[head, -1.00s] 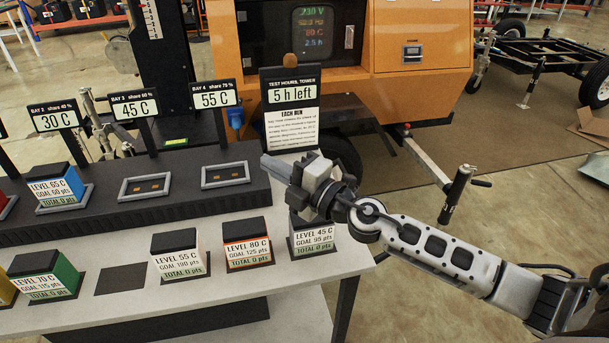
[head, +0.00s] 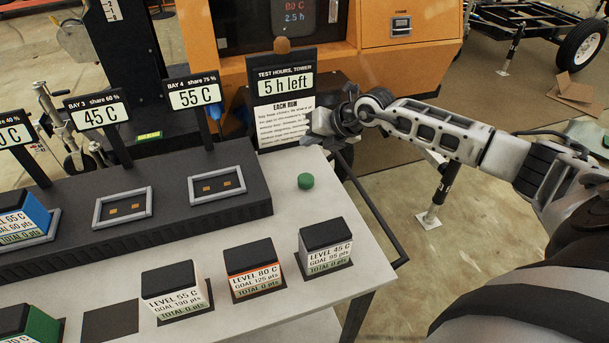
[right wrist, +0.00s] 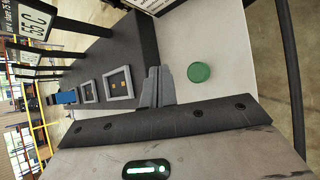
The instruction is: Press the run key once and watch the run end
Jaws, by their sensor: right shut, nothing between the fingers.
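The green round key (head: 305,181), the only button in view, sits on the light table top right of the dark bay rail; it also shows in the right wrist view (right wrist: 199,72). My right gripper (head: 322,125) is shut and empty, behind the key in front of the test-hours sign. In the right wrist view its closed fingers (right wrist: 155,87) appear left of the key, with a gap in the picture. The test-hours sign (head: 283,84) reads "5 h left". My left gripper is out of view.
Level blocks 45 C (head: 326,248), 80 C (head: 250,270) and 55 C (head: 174,290) stand along the front, each reading total 0 pts. The bay 3 frame (head: 122,208) and bay 4 frame (head: 216,185) hold no block. A dark rail (head: 372,200) borders the table's right end.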

